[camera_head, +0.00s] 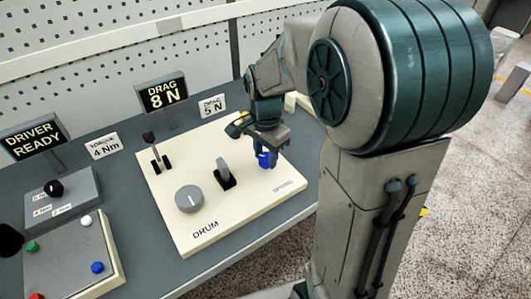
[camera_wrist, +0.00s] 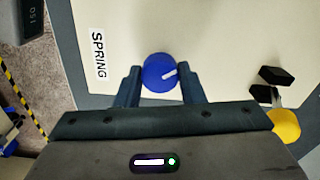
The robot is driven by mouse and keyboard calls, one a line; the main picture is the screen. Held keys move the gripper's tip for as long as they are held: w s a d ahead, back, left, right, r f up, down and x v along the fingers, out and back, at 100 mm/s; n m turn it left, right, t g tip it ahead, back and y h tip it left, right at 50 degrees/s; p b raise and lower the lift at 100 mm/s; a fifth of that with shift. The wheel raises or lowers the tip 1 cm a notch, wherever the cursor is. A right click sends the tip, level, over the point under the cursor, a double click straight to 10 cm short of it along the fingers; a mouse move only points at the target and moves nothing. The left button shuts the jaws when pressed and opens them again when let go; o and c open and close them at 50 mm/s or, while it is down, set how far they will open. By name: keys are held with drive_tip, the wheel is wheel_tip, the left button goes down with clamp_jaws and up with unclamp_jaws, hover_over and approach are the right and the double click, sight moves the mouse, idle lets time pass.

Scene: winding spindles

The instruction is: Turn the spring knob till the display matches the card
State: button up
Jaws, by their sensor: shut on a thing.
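The display (camera_head: 163,94) reads DRAG 8 N. The white card (camera_head: 212,104) to its right appears to read DRAG 5 N.
The cream panel marked DRUM (camera_head: 205,232) also bears a grey dial (camera_head: 189,199), a grey lever (camera_head: 223,172) and a black lever (camera_head: 152,145). A yellow-ended lever (camera_wrist: 284,125) stands close to my gripper's right side. A DRIVER READY display (camera_head: 34,138) stands at left.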

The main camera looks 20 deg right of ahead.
drive_tip(key=n, duration=1.2)
drive_tip(key=shift+r, duration=0.1)
drive_tip(key=shift+n+p, duration=0.3)
drive_tip(key=shift+n, duration=1.9)
drive_tip(key=o, duration=1)
